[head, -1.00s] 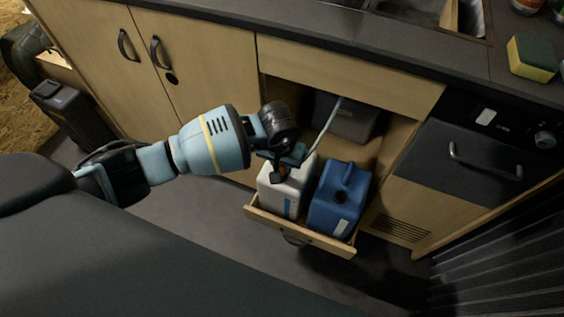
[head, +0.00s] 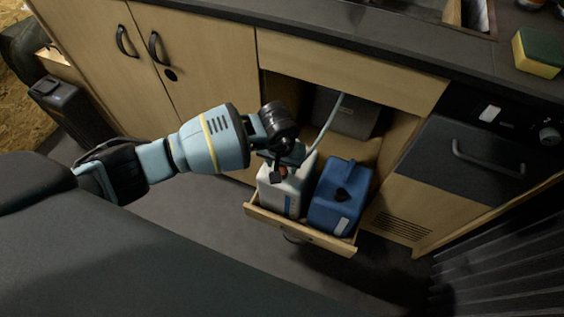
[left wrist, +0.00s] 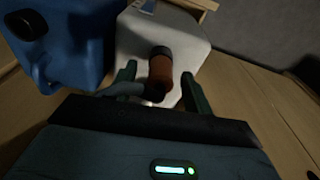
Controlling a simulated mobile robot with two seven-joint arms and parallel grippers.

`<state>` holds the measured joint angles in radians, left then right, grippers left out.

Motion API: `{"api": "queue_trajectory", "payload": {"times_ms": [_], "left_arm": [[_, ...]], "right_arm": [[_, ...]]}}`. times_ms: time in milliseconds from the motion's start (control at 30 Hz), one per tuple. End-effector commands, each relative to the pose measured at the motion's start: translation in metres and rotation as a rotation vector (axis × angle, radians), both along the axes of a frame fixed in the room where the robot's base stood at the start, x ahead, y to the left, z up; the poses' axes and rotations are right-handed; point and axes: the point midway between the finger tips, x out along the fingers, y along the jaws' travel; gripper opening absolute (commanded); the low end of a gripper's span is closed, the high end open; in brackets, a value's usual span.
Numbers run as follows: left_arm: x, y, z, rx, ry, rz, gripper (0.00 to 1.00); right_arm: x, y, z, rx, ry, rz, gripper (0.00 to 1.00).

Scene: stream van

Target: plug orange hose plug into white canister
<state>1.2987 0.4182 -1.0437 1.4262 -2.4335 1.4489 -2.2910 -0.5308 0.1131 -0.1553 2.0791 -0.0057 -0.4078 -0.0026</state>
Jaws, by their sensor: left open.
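The white canister (head: 294,192) stands upright in the pulled-out drawer, left of a blue canister (head: 340,197). My left gripper (head: 283,166) is over the top of the white canister. In the left wrist view, the orange hose plug (left wrist: 160,68) is between the spread fingers of my left gripper (left wrist: 160,82), with a gap on each side. The plug's dark-ringed far end is against the white canister's top (left wrist: 187,38). I cannot tell how deep it sits. A pale hose (head: 329,124) comes down from the cabinet behind the gripper. My right gripper is not in view.
The drawer front (head: 300,232) juts out over open floor. A dark grey box (head: 345,112) sits inside the cabinet behind the canisters. Closed cupboard doors are on the left, and the counter edge is above. A sponge (head: 537,52) lies on the counter.

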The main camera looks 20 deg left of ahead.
Motion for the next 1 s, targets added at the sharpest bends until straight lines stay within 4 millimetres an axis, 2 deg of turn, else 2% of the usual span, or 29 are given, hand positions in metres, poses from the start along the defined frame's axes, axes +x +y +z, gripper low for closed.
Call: {"api": "queue_trajectory", "payload": {"times_ms": [233,400,600,800,1000], "left_arm": [[0.000,0.000,0.000,0.000,0.001,0.000,0.51],[-0.002,0.001,0.029,0.001,-0.004,-0.002,0.51],[-0.006,0.000,0.061,0.000,-0.004,-0.001,0.51],[-0.009,0.000,0.076,0.000,-0.001,0.000,0.51],[-0.010,0.000,0.078,0.001,0.000,0.000,0.51]], "right_arm": [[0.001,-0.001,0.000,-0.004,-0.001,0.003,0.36],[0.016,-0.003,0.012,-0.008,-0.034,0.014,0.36],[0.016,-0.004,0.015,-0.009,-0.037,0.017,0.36],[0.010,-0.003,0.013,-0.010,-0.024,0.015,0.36],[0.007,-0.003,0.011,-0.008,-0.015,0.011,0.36]]}}
